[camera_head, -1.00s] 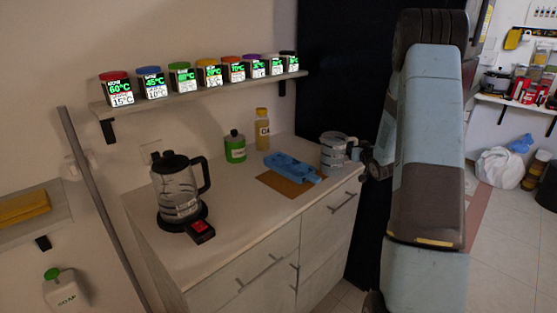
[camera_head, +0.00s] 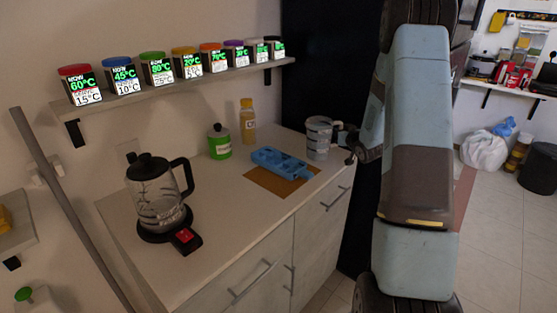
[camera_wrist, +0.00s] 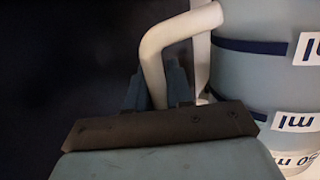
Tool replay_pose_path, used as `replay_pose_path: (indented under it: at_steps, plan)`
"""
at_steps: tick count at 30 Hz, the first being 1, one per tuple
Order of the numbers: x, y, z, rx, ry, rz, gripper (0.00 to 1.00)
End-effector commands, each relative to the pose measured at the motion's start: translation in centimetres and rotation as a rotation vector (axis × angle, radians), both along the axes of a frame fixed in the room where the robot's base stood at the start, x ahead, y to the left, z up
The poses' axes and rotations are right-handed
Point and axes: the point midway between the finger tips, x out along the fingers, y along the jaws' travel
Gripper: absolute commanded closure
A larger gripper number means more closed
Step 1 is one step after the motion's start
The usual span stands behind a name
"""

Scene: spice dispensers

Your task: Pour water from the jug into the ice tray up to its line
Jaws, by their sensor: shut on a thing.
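The jug (camera_head: 319,138) is a pale grey measuring jug, upright at the right end of the counter. The wrist view shows its side close up at the right (camera_wrist: 265,75), with dark bands and white "ml" labels. My gripper (camera_head: 350,148) is at the jug's right side. In the wrist view my gripper (camera_wrist: 160,88) is shut on the pale jug handle (camera_wrist: 165,45). The blue ice tray (camera_head: 282,162) lies left of the jug and slightly nearer. Its line and the water inside the jug cannot be made out. I cannot tell whether the jug's base touches the counter.
The tray lies on a brown mat (camera_head: 262,181). A green bottle (camera_head: 219,142) and a yellow bottle (camera_head: 248,122) stand behind it. A glass kettle (camera_head: 158,200) stands at the left. Several labelled jars line the wall shelf (camera_head: 150,92). The counter's front is clear.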

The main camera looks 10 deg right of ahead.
Motion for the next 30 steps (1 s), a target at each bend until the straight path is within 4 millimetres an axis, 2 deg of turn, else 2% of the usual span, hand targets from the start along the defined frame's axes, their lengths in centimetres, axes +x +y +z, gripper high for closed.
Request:
replay_pose_path:
  at_steps: [18,30]
  plan:
    - [0.0,1.9,3.3,-0.264,-0.032,0.002,1.0]
    - [-0.2,2.0,3.9,-0.323,-0.037,-0.002,1.0]
